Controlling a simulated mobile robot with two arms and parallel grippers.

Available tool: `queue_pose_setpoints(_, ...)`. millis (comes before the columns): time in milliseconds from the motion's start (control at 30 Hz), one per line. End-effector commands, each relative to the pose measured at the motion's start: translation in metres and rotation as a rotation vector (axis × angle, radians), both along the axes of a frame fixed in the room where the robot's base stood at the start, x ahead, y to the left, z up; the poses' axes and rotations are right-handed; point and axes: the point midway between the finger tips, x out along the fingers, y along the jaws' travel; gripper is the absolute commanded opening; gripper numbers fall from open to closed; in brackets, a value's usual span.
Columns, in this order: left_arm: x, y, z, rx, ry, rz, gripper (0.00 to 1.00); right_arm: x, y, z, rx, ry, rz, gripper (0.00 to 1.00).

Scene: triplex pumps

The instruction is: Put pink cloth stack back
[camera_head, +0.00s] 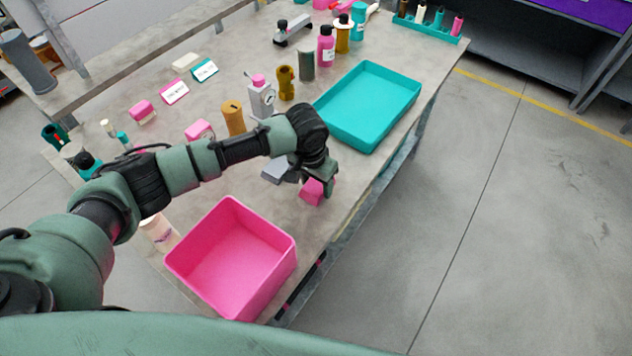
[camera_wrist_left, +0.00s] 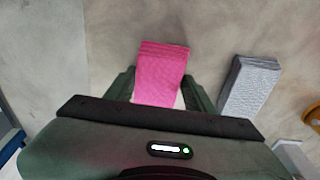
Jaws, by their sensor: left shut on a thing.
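The pink cloth stack (camera_head: 312,191) is near the table's front edge, between the pink bin and the teal tray. My left gripper (camera_head: 325,183) is shut on it from above. In the left wrist view the pink cloth stack (camera_wrist_left: 161,70) shows as a layered, textured block between the two fingers of my left gripper (camera_wrist_left: 160,92). I cannot tell whether the stack touches the table or is slightly above it. My right gripper is not in view.
A grey cloth stack (camera_wrist_left: 250,88) lies right beside the pink one. An empty pink bin (camera_head: 231,254) and an empty teal tray (camera_head: 369,105) stand on the table (camera_head: 312,232). Several bottles and pump parts, including a pink bottle (camera_head: 326,46), stand behind.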

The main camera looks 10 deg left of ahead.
Motion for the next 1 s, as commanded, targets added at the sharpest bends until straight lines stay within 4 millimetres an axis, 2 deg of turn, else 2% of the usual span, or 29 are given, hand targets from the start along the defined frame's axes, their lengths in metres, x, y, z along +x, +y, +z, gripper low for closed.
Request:
queue_pose_setpoints(133, 0.000, 0.000, -0.003, -0.001, 0.000, 0.001, 0.21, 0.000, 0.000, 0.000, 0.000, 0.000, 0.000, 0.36)
queue_pose_setpoints(167, 0.000, 0.000, -0.003, 0.000, 0.000, 0.001, 0.59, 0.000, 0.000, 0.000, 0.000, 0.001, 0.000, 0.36)
queue_pose_setpoints(200, 0.000, 0.000, -0.003, 0.000, -0.001, 0.000, 0.70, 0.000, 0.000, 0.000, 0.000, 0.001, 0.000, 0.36)
queue_pose_setpoints(233, 0.000, 0.000, -0.002, 0.000, 0.000, 0.000, 0.75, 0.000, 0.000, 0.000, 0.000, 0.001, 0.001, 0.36)
queue_pose_setpoints(533, 0.000, 0.000, -0.002, 0.000, 0.000, 0.000, 0.75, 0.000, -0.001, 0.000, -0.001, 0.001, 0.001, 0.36)
queue_pose_setpoints(667, 0.000, 0.000, 0.007, -0.001, -0.002, -0.001, 0.75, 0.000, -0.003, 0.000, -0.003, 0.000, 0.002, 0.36)
queue_pose_setpoints(767, -0.002, 0.001, 0.022, -0.001, -0.003, -0.001, 0.75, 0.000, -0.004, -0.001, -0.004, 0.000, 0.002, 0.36)
queue_pose_setpoints(1000, -0.009, 0.004, 0.074, -0.002, -0.005, 0.000, 0.75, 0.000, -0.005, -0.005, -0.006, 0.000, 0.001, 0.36)
